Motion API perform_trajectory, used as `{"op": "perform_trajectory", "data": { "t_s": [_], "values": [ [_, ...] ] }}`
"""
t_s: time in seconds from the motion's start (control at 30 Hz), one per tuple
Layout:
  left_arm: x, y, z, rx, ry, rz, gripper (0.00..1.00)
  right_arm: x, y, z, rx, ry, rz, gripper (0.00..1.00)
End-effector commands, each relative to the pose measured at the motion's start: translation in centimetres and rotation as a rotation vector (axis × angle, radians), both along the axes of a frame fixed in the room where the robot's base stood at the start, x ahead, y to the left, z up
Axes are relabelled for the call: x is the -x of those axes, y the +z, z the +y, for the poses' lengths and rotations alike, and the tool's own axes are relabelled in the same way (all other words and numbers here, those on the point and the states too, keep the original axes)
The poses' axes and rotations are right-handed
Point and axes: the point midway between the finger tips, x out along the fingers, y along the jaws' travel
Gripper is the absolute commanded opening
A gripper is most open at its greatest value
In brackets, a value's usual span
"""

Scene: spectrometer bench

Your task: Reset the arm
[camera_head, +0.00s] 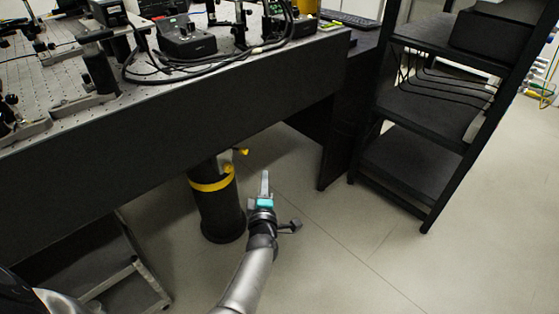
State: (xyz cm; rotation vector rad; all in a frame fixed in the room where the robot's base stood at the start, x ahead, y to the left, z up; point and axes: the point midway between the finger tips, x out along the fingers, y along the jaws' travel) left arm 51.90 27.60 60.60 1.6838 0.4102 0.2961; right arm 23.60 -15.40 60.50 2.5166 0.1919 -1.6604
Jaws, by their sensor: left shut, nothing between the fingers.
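My left arm comes up from the bottom middle of the head view, low in front of the optical bench. My left gripper (265,178) is at its end, pointing away from me and above the floor as seen here. Its fingers are together with nothing between them. It is apart from the bench and appears just right of the black bench leg. My right gripper is not in view.
The optical bench (180,123) fills the upper left, with optical mounts and cables on top. Its black leg (219,212) has a yellow band. A black shelf rack (412,163) stands at right. The floor (345,252) at lower right is clear.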

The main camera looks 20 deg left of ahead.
Motion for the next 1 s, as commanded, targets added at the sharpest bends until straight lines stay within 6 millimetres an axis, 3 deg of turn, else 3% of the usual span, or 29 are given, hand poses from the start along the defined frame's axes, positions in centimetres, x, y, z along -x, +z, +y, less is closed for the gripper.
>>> {"op": "perform_trajectory", "data": {
  "t_s": [0.27, 0.53, 0.77, 1.0],
  "values": [
    [0.1, 0.0, -0.4, -0.037, -0.043, 0.035, 0.0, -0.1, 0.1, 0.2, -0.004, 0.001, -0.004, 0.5],
    [2.4, -0.7, -4.5, -0.322, -0.358, 0.307, 0.0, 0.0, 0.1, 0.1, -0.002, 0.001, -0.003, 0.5],
    [8.0, -1.9, -8.7, -0.625, -0.668, 0.59, 0.0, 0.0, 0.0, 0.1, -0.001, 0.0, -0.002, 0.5],
    [16.4, -2.3, -11.4, -0.908, -0.962, 0.863, 0.0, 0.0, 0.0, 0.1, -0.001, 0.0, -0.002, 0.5]
  ]
}}
